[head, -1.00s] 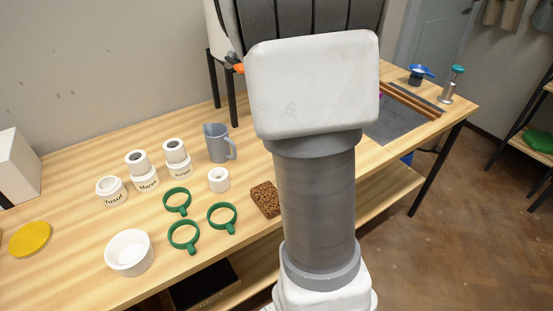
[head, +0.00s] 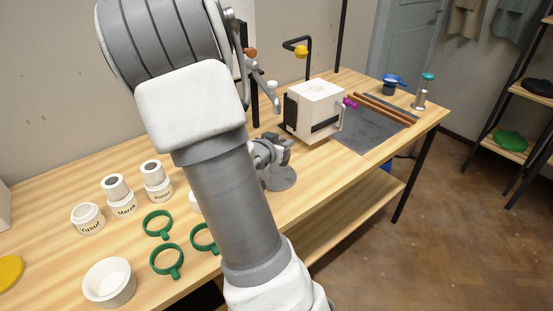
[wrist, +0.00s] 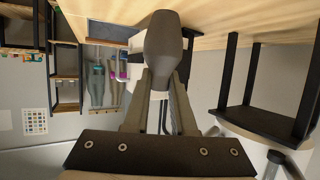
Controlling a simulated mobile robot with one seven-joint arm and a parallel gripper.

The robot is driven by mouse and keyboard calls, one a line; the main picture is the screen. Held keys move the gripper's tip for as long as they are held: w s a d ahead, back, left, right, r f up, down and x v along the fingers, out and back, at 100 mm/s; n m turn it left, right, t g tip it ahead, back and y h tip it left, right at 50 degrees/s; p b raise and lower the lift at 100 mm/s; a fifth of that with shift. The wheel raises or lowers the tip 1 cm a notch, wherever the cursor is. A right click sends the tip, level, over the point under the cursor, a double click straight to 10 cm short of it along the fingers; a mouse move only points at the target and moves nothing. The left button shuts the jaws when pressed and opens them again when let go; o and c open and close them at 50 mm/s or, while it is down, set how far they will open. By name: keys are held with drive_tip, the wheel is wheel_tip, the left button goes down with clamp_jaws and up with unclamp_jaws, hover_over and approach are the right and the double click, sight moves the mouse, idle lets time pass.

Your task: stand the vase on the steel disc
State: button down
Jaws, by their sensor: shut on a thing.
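The vase (wrist: 165,42) is dark grey, with a rounded body and a narrower part between my fingers in the wrist view. My gripper (wrist: 162,78) is shut on that narrower part. In the head view my gripper (head: 270,150) shows just right of my arm, partly hidden by it, and I cannot clearly pick the vase out from the grey parts there. The steel disc (head: 283,181) is a flat grey round on the bench, just below and beside the gripper. I cannot tell whether the vase touches it.
Labelled white jars (head: 126,203), green rings (head: 168,261) and a white bowl (head: 109,283) are at left. Bare wood lies right of the disc.

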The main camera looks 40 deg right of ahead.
drive_tip(key=shift+w+a+f, duration=0.35)
drive_tip(key=shift+w+f, duration=0.15)
drive_tip(key=shift+w, duration=0.3)
drive_tip(key=shift+f+b, duration=0.9)
drive_tip(key=shift+f, duration=1.1)
drive_tip(key=shift+f, duration=0.1)
drive_tip(key=shift+f, duration=0.15)
drive_tip(key=c, duration=0.7)
unclamp_jaws()
drive_tip(key=shift+c, duration=0.2)
drive_tip(key=shift+r, duration=0.2)
